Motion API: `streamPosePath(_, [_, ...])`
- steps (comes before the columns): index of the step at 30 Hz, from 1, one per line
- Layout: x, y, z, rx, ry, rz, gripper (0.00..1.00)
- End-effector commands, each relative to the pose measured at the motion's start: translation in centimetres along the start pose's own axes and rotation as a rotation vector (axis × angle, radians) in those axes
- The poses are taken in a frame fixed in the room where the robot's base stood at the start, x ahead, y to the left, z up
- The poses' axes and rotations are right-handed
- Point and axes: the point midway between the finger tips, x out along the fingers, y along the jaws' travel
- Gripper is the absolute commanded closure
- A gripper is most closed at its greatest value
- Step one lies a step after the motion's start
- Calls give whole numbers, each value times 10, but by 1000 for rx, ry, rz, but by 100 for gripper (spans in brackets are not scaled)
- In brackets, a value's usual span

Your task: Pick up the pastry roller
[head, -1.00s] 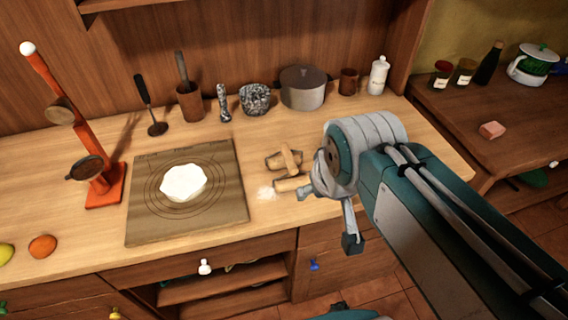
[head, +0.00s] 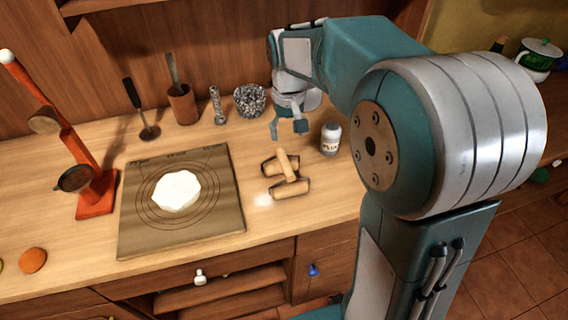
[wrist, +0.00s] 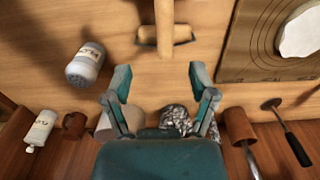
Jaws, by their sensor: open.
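The pastry roller (head: 289,190) is a light wooden tool with two parallel cylinders joined by a handle. It lies on the counter right of the baking mat. In the wrist view part of the pastry roller (wrist: 164,42) shows at the top centre, and its far part is cut off by the frame edge. My gripper (head: 287,129) is open and empty, pointing down above the counter, behind the roller in the head view. In the wrist view my gripper (wrist: 159,80) has its fingers spread, with bare counter between them and the roller beyond the tips.
A white-labelled jar (head: 331,139) stands close to the right of my gripper. The mat (head: 225,215) holds white dough (head: 176,190). A speckled bowl (head: 249,100), pestle (head: 217,105) and wooden utensil cup (head: 183,105) stand at the back. An orange stand (head: 97,195) is at left.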

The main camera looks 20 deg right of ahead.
Motion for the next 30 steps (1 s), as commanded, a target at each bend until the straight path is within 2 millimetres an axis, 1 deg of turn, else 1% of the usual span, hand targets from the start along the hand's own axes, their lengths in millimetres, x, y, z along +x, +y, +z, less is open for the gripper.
streamPosePath(2, [8,-1,0,-1,-4,1,26])
streamPosePath(7, [37,-2,0,-1,-6,1,26])
streamPosePath(9, [46,-2,0,-1,-4,1,26])
streamPosePath(14, [59,-2,0,-1,-3,1,26])
streamPosePath(16, [66,-4,0,-1,-3,1,26])
streamPosePath(22, [97,-6,0,0,-3,1,26])
streamPosePath(25, [106,-6,0,0,-3,1,26])
streamPosePath(30, [107,-6,0,0,1,1,26])
